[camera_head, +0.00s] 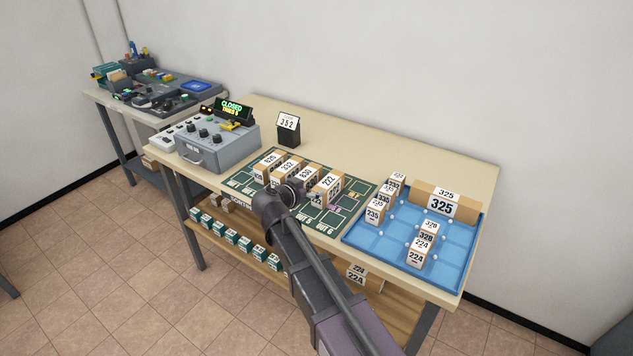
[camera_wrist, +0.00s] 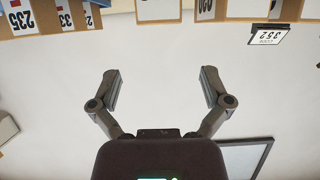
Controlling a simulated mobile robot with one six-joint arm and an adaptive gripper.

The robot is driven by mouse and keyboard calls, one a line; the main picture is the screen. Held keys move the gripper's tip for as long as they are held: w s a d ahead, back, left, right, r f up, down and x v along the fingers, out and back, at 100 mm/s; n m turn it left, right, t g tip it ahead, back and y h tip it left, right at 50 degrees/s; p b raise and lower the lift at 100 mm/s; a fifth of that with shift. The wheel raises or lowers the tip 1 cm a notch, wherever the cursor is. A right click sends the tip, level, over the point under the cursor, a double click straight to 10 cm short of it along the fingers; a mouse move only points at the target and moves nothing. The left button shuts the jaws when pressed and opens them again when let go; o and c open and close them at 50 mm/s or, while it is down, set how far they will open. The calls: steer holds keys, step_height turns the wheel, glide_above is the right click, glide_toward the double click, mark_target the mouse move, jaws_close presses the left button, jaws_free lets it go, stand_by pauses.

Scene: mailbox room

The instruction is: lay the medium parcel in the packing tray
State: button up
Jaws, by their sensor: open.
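The blue packing tray (camera_head: 455,263) lies on the right end of the table. It holds several small boxes marked 235 (camera_head: 375,211), 328 (camera_head: 428,232) and 224 (camera_head: 418,253), and a long brown parcel marked 325 (camera_head: 441,205) at its back edge. A row of mid-sized parcels stands on the green mat, among them 332 (camera_head: 287,169) and 222 (camera_head: 327,187). No parcel is labelled medium, so I cannot tell which one is meant. My gripper (camera_head: 303,194) is in front of this row, partly hiding it. In the wrist view my gripper (camera_wrist: 161,89) is open and empty.
The green mat (camera_head: 352,207) has bare marked cells at its right. A black card stand marked 352 (camera_head: 289,128) stands behind it. A grey control box (camera_head: 215,146) is at the left. A lower shelf (camera_head: 258,268) holds green-and-white boxes. The tabletop behind the tray is clear.

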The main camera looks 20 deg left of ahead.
steer(key=shift+v, duration=1.05)
